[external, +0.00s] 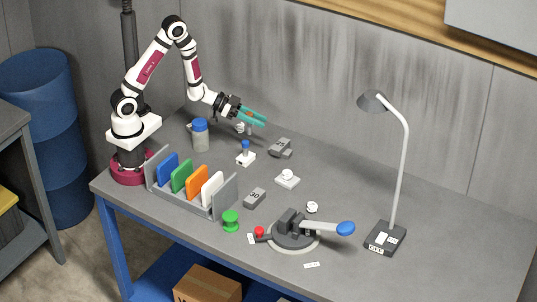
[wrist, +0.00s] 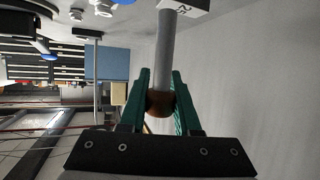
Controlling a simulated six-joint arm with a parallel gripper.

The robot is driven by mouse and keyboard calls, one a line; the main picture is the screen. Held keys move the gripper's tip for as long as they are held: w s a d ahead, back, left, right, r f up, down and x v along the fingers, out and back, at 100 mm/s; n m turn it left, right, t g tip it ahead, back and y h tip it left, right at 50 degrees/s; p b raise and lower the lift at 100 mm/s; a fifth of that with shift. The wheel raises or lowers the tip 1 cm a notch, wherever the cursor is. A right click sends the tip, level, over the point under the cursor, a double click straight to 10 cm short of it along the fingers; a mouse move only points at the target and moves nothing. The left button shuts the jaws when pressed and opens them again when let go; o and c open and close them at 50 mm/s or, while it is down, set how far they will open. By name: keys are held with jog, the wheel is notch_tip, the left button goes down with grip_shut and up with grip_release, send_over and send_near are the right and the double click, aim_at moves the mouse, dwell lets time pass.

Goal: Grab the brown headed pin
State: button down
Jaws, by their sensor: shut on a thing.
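The brown headed pin (wrist: 160,104) has its round brown head between my teal fingers in the wrist view, and its grey shaft runs up and away from them. My gripper (wrist: 160,92) is shut on the head; it also shows in the external view (external: 265,119), held above the back of the table, pointing right. A white block with dark lettering (wrist: 196,5) shows at the shaft's far end; I cannot tell whether they touch.
A rack of coloured plates (external: 192,184), grey weights (external: 255,198), a lever clamp (external: 296,232) and a lamp (external: 385,238) stand around. The table's right back is clear.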

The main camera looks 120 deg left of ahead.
jog(key=d+r, duration=0.1)
jog(key=w+d, duration=0.1)
jog(key=shift+d+r, duration=0.35)
jog(key=shift+w, duration=0.1)
